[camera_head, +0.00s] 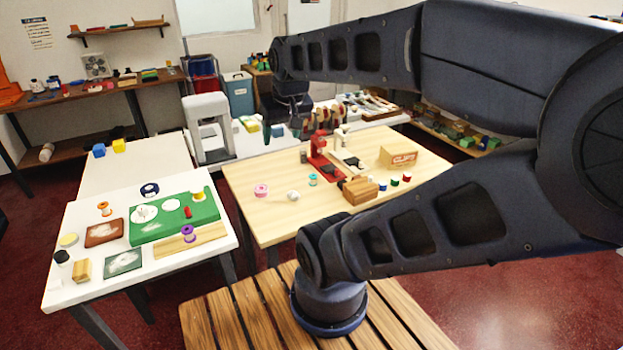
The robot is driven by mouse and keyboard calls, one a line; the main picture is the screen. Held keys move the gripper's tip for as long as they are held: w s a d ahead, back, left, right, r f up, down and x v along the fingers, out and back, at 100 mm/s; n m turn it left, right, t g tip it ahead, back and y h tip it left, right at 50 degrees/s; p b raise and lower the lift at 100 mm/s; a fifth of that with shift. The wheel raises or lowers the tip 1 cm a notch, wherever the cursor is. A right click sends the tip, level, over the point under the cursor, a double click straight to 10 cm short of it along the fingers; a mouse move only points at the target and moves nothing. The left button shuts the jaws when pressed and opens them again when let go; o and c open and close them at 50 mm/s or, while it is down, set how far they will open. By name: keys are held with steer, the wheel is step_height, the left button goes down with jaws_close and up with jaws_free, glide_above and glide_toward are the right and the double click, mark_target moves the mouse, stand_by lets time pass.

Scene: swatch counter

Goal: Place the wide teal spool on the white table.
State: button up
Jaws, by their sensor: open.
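The white table (75,222) is at the left. My gripper (295,128) is beyond the back edge of the wooden table, dark and small, pointing down. It is open and looks empty. Its fingertips are hard to make out.
The white table carries a green mat (175,217), a purple spool (189,233), an orange spool (105,209) and several other items. A pink spool (261,190) and a red device (319,150) stand on the wooden table. The white table's back half is mostly clear.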

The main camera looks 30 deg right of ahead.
steer(key=w+a+f+t+y, duration=0.1)
steer(key=w+a+f+y, duration=0.15)
steer(key=w, duration=0.95)
steer(key=w+d+f+t, duration=0.2)
steer(key=w+f, duration=0.1)
steer(key=w, duration=0.4)
steer(key=m+g+h, duration=0.4)
steer(key=m+h, duration=0.1)
steer(key=m, duration=0.2)
glide_toward(313, 176)
steer(key=shift+w+f, duration=0.2)
steer(key=shift+f, duration=0.95)
steer(key=shift+w+f, duration=0.25)
steer(key=shift+f, duration=0.9)
steer(key=shift+w+d+f, duration=0.2)
steer(key=shift+w+f, duration=0.05)
steer(key=shift+f, duration=0.25)
steer(key=shift+d+x, duration=0.2)
steer(key=shift+x, duration=0.65)
steer(key=shift+d+x, duration=0.2)
steer(key=shift+x, duration=1.45)
